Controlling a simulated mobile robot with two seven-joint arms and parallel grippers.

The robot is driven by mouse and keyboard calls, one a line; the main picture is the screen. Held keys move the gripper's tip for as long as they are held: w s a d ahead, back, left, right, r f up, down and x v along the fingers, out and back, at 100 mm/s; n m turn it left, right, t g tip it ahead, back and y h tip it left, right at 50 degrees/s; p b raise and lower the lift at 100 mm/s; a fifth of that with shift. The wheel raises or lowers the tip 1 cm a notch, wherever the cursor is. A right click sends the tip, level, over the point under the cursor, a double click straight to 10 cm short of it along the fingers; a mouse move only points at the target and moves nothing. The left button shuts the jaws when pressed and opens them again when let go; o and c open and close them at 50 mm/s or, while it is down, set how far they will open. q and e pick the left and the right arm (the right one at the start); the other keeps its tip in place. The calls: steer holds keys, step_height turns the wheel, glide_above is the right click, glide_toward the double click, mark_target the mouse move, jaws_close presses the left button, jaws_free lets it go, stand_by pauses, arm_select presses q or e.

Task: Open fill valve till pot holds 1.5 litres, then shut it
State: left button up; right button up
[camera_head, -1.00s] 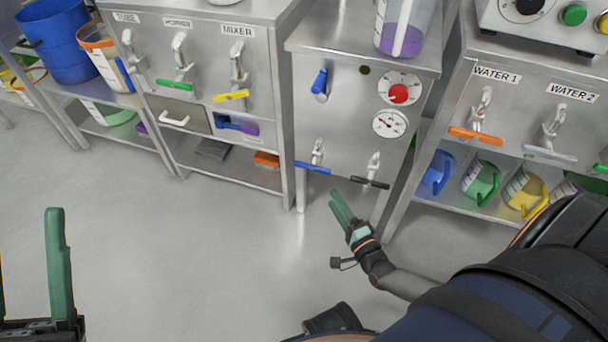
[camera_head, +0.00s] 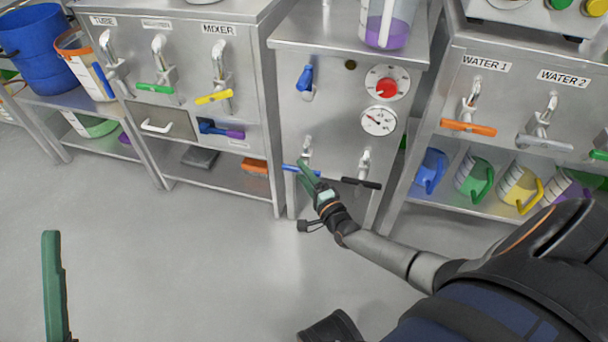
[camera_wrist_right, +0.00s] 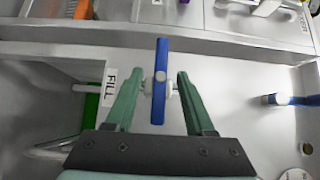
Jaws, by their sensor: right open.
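The fill valve's blue bar handle (camera_wrist_right: 159,108) stands between the fingers of my right gripper (camera_wrist_right: 162,75) in the right wrist view, beside a FILL label (camera_wrist_right: 110,87). The fingers are open, one on each side of the bar, with a gap showing on both sides. In the head view my right gripper (camera_head: 306,170) partly covers the blue handle (camera_head: 289,168) low on the middle steel cabinet (camera_head: 335,125). A clear vessel with purple contents (camera_head: 385,28) stands on that cabinet. I cannot tell which thing is the pot. One green finger of my left gripper (camera_head: 55,290) shows at lower left.
A black-handled valve (camera_head: 362,182) is just right of the blue one. A red-knobbed dial (camera_head: 387,84), a gauge (camera_head: 379,121) and another blue lever (camera_head: 305,78) are above. WATER 1's orange handle (camera_head: 468,126) is to the right. The floor in front is clear.

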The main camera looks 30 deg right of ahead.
jaws_close()
stand_by(0.3)
stand_by(0.3)
